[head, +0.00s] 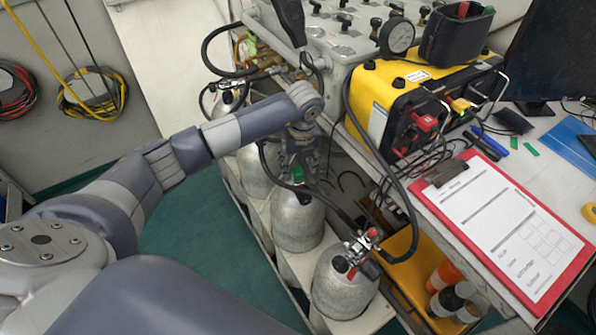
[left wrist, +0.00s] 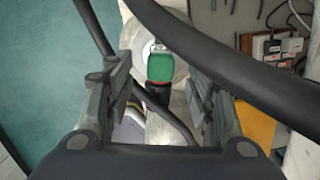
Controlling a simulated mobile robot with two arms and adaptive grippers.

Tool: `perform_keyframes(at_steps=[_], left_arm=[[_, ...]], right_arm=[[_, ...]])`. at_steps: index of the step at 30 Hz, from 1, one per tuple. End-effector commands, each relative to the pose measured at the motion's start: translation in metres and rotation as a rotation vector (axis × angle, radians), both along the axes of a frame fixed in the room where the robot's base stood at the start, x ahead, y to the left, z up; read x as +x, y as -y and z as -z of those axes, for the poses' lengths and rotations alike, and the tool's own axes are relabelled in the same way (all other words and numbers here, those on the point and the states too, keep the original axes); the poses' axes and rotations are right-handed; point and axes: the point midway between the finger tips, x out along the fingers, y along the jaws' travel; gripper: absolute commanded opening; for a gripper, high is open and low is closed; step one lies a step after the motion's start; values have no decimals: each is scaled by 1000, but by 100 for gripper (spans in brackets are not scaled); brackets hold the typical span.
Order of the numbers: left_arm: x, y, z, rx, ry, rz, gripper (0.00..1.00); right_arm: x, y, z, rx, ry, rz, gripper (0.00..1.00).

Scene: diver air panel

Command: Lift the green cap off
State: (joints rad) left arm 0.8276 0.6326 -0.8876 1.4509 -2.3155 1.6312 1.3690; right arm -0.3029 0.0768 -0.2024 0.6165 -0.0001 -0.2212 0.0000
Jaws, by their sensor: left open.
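The green cap (head: 297,174) sits on top of a grey gas cylinder (head: 298,222) in the head view, in the row of cylinders at the middle. It also shows in the left wrist view as a green block (left wrist: 160,67) between the fingers. My left gripper (head: 300,165) points down above the cylinder with its fingers near the cap. In the left wrist view my left gripper (left wrist: 162,105) is open, with a gap on both sides of the cap. A black hose (left wrist: 235,75) crosses in front of the right finger. My right gripper is not in view.
Another cylinder (head: 342,287) with a red-handled valve stands in front, and more stand behind. A black hose (head: 385,165) loops close to my gripper. A yellow case (head: 425,95) and a red clipboard (head: 505,225) lie on the bench at right.

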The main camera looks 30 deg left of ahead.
Motion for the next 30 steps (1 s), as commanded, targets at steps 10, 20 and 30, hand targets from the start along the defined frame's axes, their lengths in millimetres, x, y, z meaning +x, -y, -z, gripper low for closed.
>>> perform_keyframes(at_steps=[10, 20, 30], left_arm=[[3, -2, 21, -1, 2, 1, 50], [3, -2, 21, 0, 1, 0, 17], [3, -2, 19, -1, 2, 0, 17]], right_arm=[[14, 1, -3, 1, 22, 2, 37], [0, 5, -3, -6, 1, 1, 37], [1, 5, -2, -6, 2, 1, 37]])
